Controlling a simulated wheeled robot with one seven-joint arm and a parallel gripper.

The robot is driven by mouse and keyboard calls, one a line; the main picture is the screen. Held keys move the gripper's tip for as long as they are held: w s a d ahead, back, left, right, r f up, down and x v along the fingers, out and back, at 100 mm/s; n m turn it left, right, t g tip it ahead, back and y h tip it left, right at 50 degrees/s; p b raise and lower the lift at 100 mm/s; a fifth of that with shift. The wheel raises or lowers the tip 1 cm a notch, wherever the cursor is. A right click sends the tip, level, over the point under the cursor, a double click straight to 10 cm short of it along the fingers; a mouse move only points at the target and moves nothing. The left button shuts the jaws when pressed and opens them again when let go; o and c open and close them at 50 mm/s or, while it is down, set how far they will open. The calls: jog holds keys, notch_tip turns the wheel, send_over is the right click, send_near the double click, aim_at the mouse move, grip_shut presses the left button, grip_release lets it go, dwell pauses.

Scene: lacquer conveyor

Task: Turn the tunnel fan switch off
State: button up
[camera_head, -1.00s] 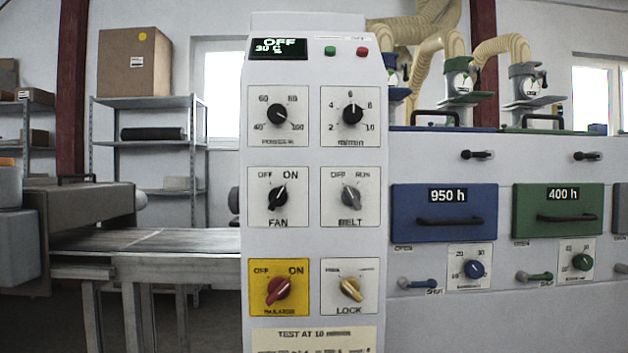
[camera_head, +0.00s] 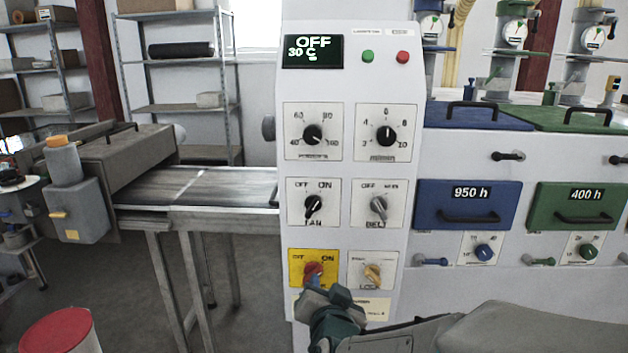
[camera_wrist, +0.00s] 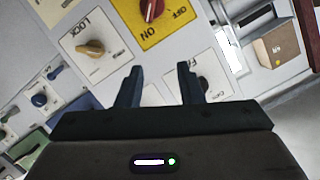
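The fan switch (camera_head: 314,207) is a black knob on a white plate marked OFF and ON, at the middle left of the control panel. Its handle tilts to the upper right, toward ON. My gripper (camera_head: 318,284) is in front of the lower panel, below the fan switch, and overlaps the yellow plate's lower edge. In the wrist view, which is turned over, my gripper (camera_wrist: 159,78) is open with nothing between its fingers. A dark knob (camera_wrist: 204,86), seemingly the fan switch, is partly hidden behind the right finger.
The red isolator knob (camera_head: 313,270) and lock knob (camera_head: 372,274) are close to my gripper. The belt knob (camera_head: 379,208) is right of the fan switch. The display (camera_head: 313,51) reads OFF, 30 C. A conveyor (camera_head: 200,190) stands left; a red-topped drum (camera_head: 60,333) is at lower left.

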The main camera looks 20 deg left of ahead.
aim_at(314, 209)
notch_tip(314, 209, up, 10)
jog(key=s+a+m+t+p, duration=0.1)
jog(key=s+a+t+p, duration=0.15)
jog(key=p, duration=0.25)
jog(key=shift+t+h, duration=0.25)
jog(key=shift+h, duration=0.15)
jog(key=p+x, duration=0.2)
jog(key=x, duration=1.2)
jog(key=shift+p, duration=0.35)
jog(key=shift+s, duration=0.1)
grip_shut()
